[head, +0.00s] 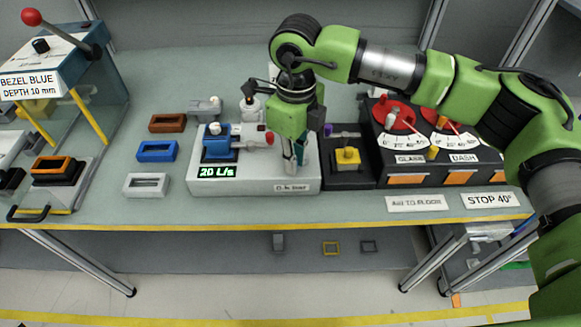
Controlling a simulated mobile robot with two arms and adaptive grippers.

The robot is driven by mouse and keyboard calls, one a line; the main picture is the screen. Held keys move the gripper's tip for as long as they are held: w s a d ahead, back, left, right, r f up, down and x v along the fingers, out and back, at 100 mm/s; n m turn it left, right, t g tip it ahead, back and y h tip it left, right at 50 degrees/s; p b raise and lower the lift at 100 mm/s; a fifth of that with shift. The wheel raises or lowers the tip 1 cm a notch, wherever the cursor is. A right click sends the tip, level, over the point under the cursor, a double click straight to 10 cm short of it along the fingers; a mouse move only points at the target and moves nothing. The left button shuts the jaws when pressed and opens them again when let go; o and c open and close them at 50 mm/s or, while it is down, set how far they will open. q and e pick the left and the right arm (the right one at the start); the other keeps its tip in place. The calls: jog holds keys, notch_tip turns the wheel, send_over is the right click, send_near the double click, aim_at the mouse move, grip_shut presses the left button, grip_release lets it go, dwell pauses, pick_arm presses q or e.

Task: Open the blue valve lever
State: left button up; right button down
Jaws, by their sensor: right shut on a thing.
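A pale grey box (250,182) in the middle of the table carries a blue valve-like block (218,143), a grey cylinder with a red end, and a green display reading 20 L/s. My right gripper (294,164) points down over the right part of this box. Its fingers are shut on a narrow blue-green piece that appears to be the blue valve lever (302,147). The fingers and wrist hide most of this piece, so its angle is hard to tell. My left gripper is not in view.
A black block with a yellow part (346,158) stands just right of the box. A dial panel (430,145) with red knobs stands further right. Orange, blue and white frames (157,151) lie to the left. A blue press with a red-knobbed lever (62,60) stands far left.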

jog(key=n+b, duration=0.1)
jog(key=d+n+b, duration=0.1)
jog(key=n+b, duration=0.1)
jog(key=shift+s+d+f+n+b, duration=0.15)
jog(key=shift+s+f+n+b, duration=0.05)
jog(key=shift+n+b, duration=0.1)
jog(key=shift+d+r+n+b, duration=0.1)
jog(key=shift+d+n+b, duration=0.2)
jog(key=shift+n+b, duration=0.45)
jog(key=shift+d+r+n+b, duration=0.1)
jog(key=shift+d+n+b, duration=0.3)
jog(key=shift+n, duration=0.45)
jog(key=shift+a, duration=0.1)
jog(key=c, duration=2)
grip_release()
jog(key=shift+s, duration=0.1)
notch_tip(320, 180, up, 12)
jog(key=shift+r, duration=0.1)
